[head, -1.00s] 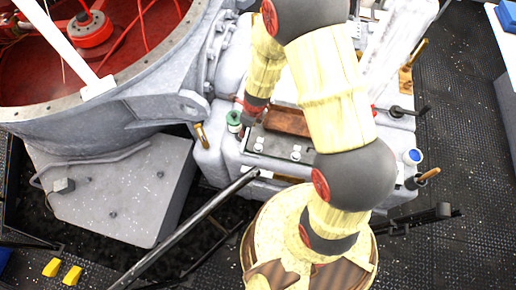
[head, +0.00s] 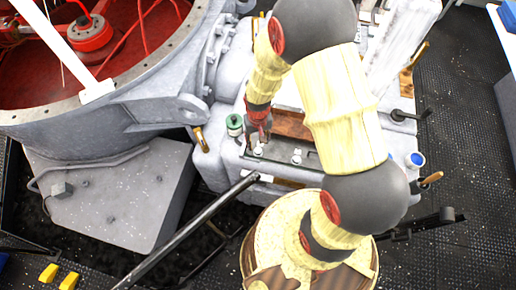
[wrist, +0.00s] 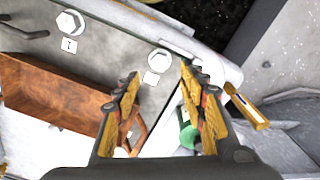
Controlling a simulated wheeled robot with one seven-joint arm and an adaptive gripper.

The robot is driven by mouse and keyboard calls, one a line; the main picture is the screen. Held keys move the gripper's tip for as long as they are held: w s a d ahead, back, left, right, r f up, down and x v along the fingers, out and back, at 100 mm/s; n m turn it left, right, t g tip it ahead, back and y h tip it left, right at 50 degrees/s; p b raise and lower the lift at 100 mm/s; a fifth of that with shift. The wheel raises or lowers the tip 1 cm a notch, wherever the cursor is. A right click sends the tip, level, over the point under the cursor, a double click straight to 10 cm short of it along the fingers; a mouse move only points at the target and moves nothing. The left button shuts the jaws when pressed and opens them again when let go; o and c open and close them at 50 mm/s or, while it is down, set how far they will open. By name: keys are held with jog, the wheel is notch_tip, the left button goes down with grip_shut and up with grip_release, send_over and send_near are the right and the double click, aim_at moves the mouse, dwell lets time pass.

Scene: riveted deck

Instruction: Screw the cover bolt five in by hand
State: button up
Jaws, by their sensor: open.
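Two pale hex-headed bolts sit on the grey cover plate (wrist: 110,48), each beside a small white tag. One bolt (wrist: 159,60) lies just ahead of my open fingertips in the wrist view; it is the left bolt (head: 258,150) in the head view. The other bolt (wrist: 70,22) is at the upper left of the wrist view and to the right (head: 296,155) in the head view. The tag marks are too small to read surely, so I cannot tell which is bolt five. My gripper (wrist: 160,76) is open and empty, its fingers apart, above the near bolt (head: 258,136).
A reddish-brown block (wrist: 50,95) lies beside the plate. A green-and-white spool (head: 234,122) stands left of my gripper. A brass-coloured handle (head: 201,138) sticks up farther left. A dark bar (head: 195,225) slopes up toward the plate's front edge.

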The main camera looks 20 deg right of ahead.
aim_at(258, 150)
notch_tip(258, 150, down, 7)
jog(key=shift+f+b, duration=0.1)
jog(key=shift+b, duration=0.55)
jog(key=shift+c, duration=0.6)
grip_shut()
